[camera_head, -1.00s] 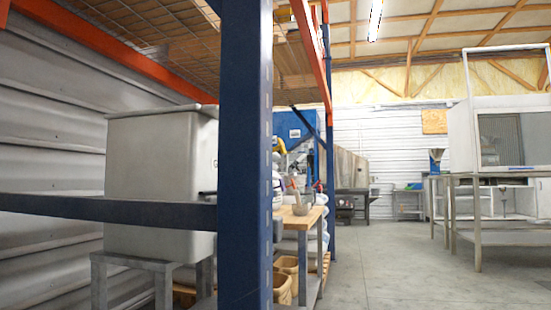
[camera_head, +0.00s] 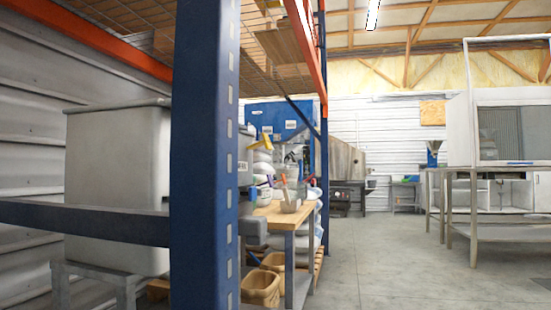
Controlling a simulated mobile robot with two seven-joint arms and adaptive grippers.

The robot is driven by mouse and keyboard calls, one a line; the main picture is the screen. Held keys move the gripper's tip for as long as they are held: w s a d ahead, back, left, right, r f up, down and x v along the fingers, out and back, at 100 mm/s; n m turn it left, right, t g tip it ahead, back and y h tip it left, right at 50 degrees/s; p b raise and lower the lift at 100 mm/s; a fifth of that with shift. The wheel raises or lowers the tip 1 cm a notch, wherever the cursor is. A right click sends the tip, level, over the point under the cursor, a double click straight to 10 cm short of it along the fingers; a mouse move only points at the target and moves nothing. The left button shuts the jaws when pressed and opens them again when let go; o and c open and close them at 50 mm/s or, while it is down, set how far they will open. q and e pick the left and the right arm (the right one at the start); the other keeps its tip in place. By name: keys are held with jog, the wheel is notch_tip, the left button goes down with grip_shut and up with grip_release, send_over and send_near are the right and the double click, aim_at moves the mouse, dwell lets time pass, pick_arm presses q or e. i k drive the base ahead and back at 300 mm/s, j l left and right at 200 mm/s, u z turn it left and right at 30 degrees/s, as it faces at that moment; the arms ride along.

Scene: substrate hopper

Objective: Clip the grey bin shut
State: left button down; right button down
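A large grey bin (camera_head: 118,185) stands on a grey metal stand (camera_head: 85,282) at the left, behind the blue rack's crossbar (camera_head: 80,220). Its top edge shows a rim, and no clip can be made out on the side facing me. The blue rack post (camera_head: 205,160) hides its right side. Neither of my grippers is in view.
A wooden-topped workbench (camera_head: 272,215) with bags and tools stands past the post, with tan tubs (camera_head: 262,288) below. A blue machine (camera_head: 285,125) is behind it. A metal table (camera_head: 490,175) stands at the right. The concrete floor (camera_head: 385,260) between is clear.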

aim_at(266, 142)
jog(key=i+l, duration=0.15)
jog(key=l, duration=0.2)
jog(key=i+l+u, duration=0.15)
jog(key=l, duration=0.2)
jog(key=i+l, duration=0.2)
jog(key=l, duration=0.2)
jog(key=i+l+u, duration=0.1)
jog(key=i+l, duration=0.15)
jog(key=i+l+u, duration=0.1)
jog(key=i+l, duration=0.15)
jog(key=l, duration=0.15)
jog(key=i+l, duration=0.2)
jog(key=l, duration=0.2)
jog(key=i+l+u, duration=0.15)
jog(key=i+l, duration=0.25)
jog(key=i, duration=0.15)
jog(key=i+l+u, duration=0.15)
jog(key=i+l, duration=0.3)
jog(key=i+j, duration=0.05)
jog(key=i, duration=0.05)
